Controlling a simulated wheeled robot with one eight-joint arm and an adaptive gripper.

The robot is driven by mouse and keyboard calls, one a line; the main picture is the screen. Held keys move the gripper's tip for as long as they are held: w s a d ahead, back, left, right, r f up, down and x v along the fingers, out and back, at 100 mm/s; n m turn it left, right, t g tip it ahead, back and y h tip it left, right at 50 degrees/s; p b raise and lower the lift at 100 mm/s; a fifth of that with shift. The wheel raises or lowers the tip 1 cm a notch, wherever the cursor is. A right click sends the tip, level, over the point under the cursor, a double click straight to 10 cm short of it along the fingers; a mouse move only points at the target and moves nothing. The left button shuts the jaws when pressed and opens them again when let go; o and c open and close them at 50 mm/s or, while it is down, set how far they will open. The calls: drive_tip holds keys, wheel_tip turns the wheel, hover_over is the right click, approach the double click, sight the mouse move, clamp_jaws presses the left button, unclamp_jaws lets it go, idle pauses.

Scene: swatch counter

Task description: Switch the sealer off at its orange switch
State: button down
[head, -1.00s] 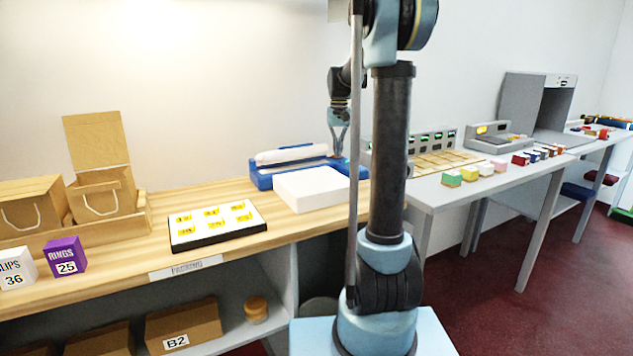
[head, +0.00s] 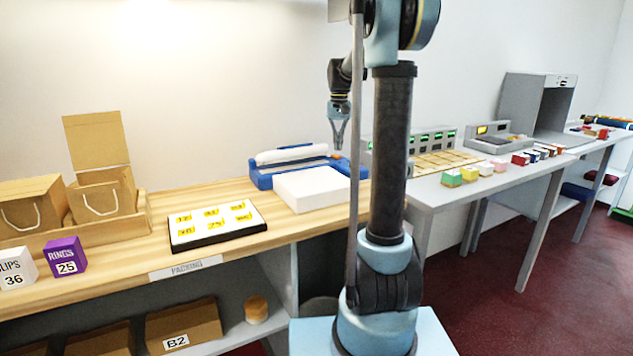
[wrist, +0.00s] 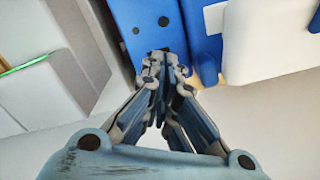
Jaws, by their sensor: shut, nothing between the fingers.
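The sealer (head: 262,178) is a blue machine with a white bar along its top, at the back right of the wooden counter. Its blue body (wrist: 145,22) also shows in the wrist view, with small dark round spots on it. I see no orange switch in either current view. My gripper (head: 338,149) is at the sealer's right end in the head view. In the wrist view, my gripper (wrist: 165,70) has its fingertips together and empty, overlapping the edge of the blue body. I cannot tell whether they touch it.
A white box (head: 312,190) stands in front of the sealer. A grey console with green displays (head: 438,137) is right of my gripper. A black-edged board with yellow labels (head: 190,241) lies on the counter. My arm's column hides the counter's right end.

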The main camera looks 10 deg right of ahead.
sight(338, 156)
drive_tip(key=shift+r, duration=2.05)
